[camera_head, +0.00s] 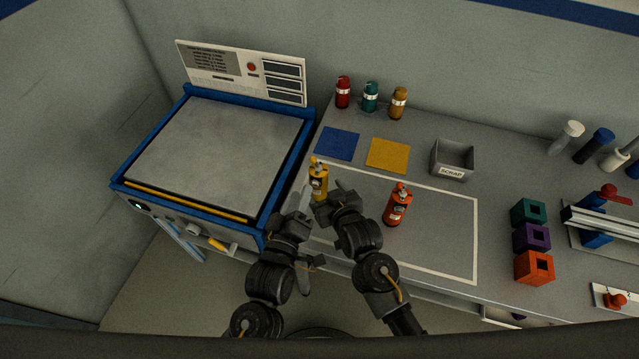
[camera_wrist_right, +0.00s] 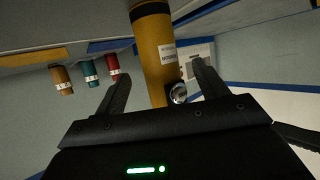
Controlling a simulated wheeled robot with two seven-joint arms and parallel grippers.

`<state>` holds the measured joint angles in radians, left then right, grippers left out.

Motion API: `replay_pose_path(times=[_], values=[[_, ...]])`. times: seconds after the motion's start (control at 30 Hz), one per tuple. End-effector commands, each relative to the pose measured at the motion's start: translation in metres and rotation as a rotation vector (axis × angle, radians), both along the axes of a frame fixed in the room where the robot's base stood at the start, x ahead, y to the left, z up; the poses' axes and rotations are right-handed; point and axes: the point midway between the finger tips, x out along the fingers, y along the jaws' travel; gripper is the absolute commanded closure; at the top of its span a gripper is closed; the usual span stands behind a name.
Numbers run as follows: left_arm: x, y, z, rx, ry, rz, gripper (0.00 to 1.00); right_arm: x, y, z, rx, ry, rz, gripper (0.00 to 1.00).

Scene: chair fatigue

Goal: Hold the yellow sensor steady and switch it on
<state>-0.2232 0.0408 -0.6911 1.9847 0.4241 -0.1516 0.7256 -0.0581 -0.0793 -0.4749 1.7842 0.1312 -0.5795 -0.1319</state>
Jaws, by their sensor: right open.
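The yellow sensor (camera_head: 318,182) stands upright on the bench, near the left edge of the white-outlined area. In the right wrist view, the yellow sensor (camera_wrist_right: 158,60) shows large, with a white label and a round silver part (camera_wrist_right: 179,93) on its side. My right gripper (camera_head: 331,194) is just right of and in front of the sensor. Its fingers (camera_wrist_right: 160,78) are apart, with the sensor showing between them; contact is not clear. My left gripper (camera_head: 303,200) is at the sensor's left front; its jaw opening is not clear.
An orange-red sensor (camera_head: 397,205) stands to the right of my right gripper. Blue (camera_head: 337,144) and yellow (camera_head: 388,155) mats and a scrap bin (camera_head: 453,160) lie behind. A blue-framed machine (camera_head: 215,145) is left. Red, teal and amber bottles (camera_head: 370,97) stand at the back.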

Motion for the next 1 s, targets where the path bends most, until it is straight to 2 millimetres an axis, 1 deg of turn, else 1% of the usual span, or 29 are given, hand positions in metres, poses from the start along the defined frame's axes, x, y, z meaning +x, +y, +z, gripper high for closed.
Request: replay_pose_path(times=[0.03,0.1,0.3,0.47,0.7,0.73,0.77,1.0], values=[[0.000,0.000,0.000,0.000,0.000,0.000,0.64,0.009,0.004,-0.004,0.000,0.001,0.000,0.28],[0.000,0.000,0.000,0.000,0.000,0.000,0.64,0.018,0.007,-0.007,0.000,0.000,0.000,0.28],[0.000,0.000,0.000,0.000,0.000,0.000,0.64,0.037,0.016,-0.016,0.000,0.000,0.000,0.28],[0.000,0.000,0.000,0.000,0.000,0.000,0.64,0.043,0.018,-0.019,0.000,0.000,0.000,0.28],[0.000,0.000,0.000,0.000,0.000,0.000,0.64,0.043,0.018,-0.020,0.000,0.000,0.000,0.28],[0.000,0.000,0.000,0.000,0.000,0.000,0.64,0.043,0.018,-0.020,0.000,0.000,0.000,0.29],[0.000,0.000,0.000,0.000,0.000,0.000,0.64,0.043,0.018,-0.020,0.000,0.000,0.000,0.33],[0.000,0.000,0.000,0.000,0.000,0.000,0.64,0.043,0.018,-0.020,0.000,0.000,0.000,0.64]])
